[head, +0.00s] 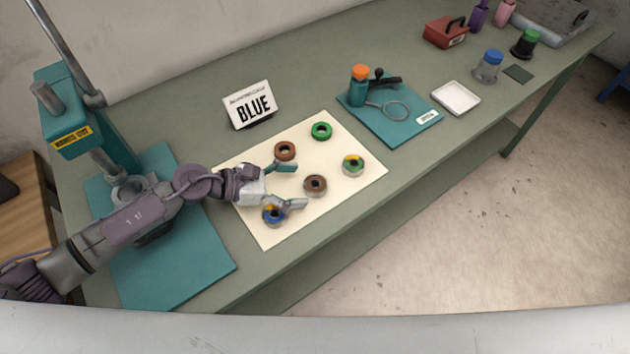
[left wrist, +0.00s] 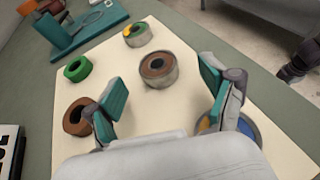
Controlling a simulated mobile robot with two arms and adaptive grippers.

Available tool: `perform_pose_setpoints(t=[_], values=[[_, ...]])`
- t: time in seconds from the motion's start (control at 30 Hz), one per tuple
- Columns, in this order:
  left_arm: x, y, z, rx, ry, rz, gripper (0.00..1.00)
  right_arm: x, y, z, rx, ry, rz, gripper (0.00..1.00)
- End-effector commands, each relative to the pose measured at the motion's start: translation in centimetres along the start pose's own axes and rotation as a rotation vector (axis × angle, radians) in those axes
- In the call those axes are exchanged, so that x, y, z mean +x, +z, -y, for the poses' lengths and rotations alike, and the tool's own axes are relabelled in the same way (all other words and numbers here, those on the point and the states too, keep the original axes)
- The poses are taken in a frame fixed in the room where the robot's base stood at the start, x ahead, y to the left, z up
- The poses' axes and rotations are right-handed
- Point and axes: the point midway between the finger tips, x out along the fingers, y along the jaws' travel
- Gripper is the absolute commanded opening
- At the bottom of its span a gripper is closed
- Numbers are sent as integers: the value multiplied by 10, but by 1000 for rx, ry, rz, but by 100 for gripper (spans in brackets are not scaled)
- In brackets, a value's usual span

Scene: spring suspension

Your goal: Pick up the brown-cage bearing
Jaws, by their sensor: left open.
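The brown-cage bearing (head: 315,185), a pale metal ring with a brown top and dark hole, lies flat on the cream mat (head: 352,191). In the left wrist view the bearing (left wrist: 158,69) sits ahead of and between the fingers. My left gripper (head: 298,186) is open and empty, just left of the bearing in the head view; its fingers (left wrist: 163,85) do not close on anything. A plain brown ring (head: 285,150) is beside the upper finger. A blue-and-yellow bearing (head: 272,216) is partly hidden by the lower finger. My right gripper does not show.
A green ring (head: 321,131) and a green-and-yellow bearing (head: 353,164) are also on the mat. A teal press (head: 72,115) is at left. A teal mat (head: 392,128) with tools and a white tray (head: 456,98) are at right.

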Motion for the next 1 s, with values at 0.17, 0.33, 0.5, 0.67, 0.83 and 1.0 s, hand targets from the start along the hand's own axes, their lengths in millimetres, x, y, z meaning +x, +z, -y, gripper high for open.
perform_pose_setpoints(t=[0.17,0.33,0.5,0.67,0.83,1.0], values=[[28,1,-4,-1,-2,3,83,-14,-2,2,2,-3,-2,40],[40,-1,-5,1,-1,1,83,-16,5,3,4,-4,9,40],[40,-2,-5,1,-1,0,83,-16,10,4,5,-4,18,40],[40,-2,-4,1,-1,1,62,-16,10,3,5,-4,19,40],[40,-2,-4,1,-1,1,33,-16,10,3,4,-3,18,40],[40,-1,-5,1,0,2,10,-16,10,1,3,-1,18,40]])
